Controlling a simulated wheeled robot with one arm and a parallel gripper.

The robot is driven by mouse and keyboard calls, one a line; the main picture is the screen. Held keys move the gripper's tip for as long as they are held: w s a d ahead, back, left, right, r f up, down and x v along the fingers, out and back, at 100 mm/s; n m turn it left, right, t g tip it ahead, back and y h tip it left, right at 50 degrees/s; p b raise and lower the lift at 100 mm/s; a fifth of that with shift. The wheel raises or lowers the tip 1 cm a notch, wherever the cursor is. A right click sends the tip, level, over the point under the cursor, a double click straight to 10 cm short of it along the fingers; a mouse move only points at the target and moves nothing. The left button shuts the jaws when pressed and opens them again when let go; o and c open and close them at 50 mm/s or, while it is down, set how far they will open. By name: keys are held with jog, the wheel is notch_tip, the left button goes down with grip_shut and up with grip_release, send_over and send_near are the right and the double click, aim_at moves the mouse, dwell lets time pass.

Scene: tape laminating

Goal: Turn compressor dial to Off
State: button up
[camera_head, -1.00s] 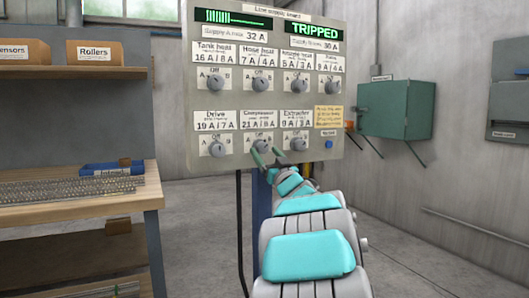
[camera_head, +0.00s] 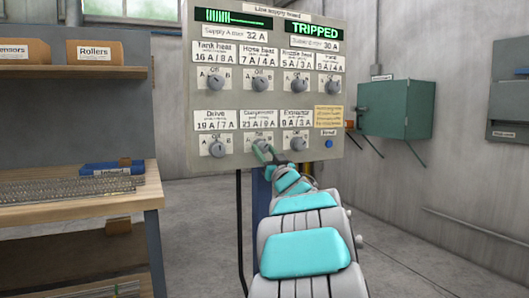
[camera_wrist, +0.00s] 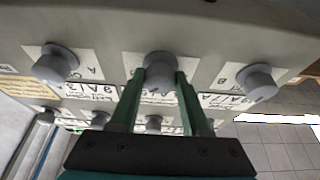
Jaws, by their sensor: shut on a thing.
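The line supply board (camera_head: 350,170) is a pale panel on the wall with labelled dials in two rows and a screen reading TRIPPED. The compressor dial (camera_wrist: 158,70) is the middle-left dial of the lower row, under the label Compressor 21 A / 9 A. My gripper (camera_head: 264,151) reaches up to it from below and is shut on it, hiding much of it in the head view. In the wrist view the two green fingers of my gripper (camera_wrist: 156,82) lie on either side of the dial's knob. I cannot tell which mark its pointer faces.
The drive dial (camera_head: 217,149) is to the left and the extractor dial (camera_head: 297,144) to the right, both close by. A blue button (camera_head: 329,144) is farther right. A wooden bench (camera_head: 80,200) stands at the left, and a green box (camera_head: 396,110) hangs on the right wall.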

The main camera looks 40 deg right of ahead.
grip_shut()
jog(key=shift+d+n, duration=0.1)
jog(key=shift+n, duration=0.3)
jog(key=n+y+p, duration=0.2)
jog(key=n, duration=0.1)
jog(key=shift+s+d+n, duration=0.1)
jog(key=shift+d+n, duration=0.05)
jog(key=shift+n, duration=0.25)
jog(key=n+y, duration=0.1)
jog(key=n, duration=0.1)
jog(key=n+y+p, duration=0.1)
jog(key=n, duration=0.1)
jog(key=shift+r+n+y, duration=0.15)
jog(key=shift+n+y, duration=0.15)
jog(key=shift+n+g+y, duration=0.4)
jog(key=shift+n+y, duration=0.2)
jog(key=shift+n, duration=0.9)
jog(key=shift+p, duration=0.3)
